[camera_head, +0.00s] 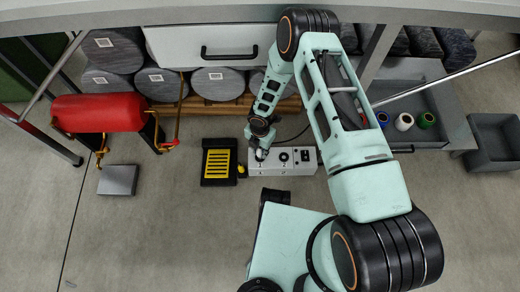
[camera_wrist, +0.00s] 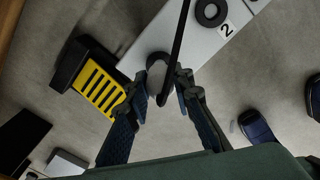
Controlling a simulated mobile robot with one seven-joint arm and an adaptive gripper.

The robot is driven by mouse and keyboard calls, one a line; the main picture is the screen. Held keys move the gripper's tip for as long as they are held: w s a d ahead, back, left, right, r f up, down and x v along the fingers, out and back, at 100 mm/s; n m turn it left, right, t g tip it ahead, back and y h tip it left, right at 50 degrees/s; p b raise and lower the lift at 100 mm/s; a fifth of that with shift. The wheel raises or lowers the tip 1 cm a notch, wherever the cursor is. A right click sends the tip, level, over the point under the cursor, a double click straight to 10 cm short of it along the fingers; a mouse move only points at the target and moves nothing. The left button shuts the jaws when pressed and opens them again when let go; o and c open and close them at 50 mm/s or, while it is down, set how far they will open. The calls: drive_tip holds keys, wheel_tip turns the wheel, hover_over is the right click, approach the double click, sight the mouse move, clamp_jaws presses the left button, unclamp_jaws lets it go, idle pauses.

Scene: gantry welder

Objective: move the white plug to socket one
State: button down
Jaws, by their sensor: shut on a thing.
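The white control box (camera_head: 283,169) lies on the floor with dark round sockets on its top. In the wrist view, socket two (camera_wrist: 211,12) has a "2" label beside it, and another dark ring, socket one (camera_wrist: 157,60), shows just beyond my fingertips. My gripper (camera_head: 260,147) is over the left end of the box. It also shows in the wrist view (camera_wrist: 163,95), its fingers shut on the white plug (camera_head: 261,155), which they mostly hide. A black cable (camera_wrist: 180,40) runs to the plug. I cannot tell whether the plug is seated in the socket.
A black and yellow pedal (camera_head: 219,163) sits close left of the box. A red tank (camera_head: 100,112) and a grey block (camera_head: 118,180) are farther left. Several spools, one white (camera_head: 404,121), stand in a grey drawer at right.

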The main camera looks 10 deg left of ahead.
drive_tip(key=shift+f, duration=0.2)
idle(0.5)
drive_tip(key=shift+f+b, duration=1.35)
drive_tip(key=shift+b, duration=0.2)
drive_tip(key=c, duration=1.6)
unclamp_jaws()
drive_tip(key=shift+r, duration=0.1)
wheel_tip(320, 180, up, 12)
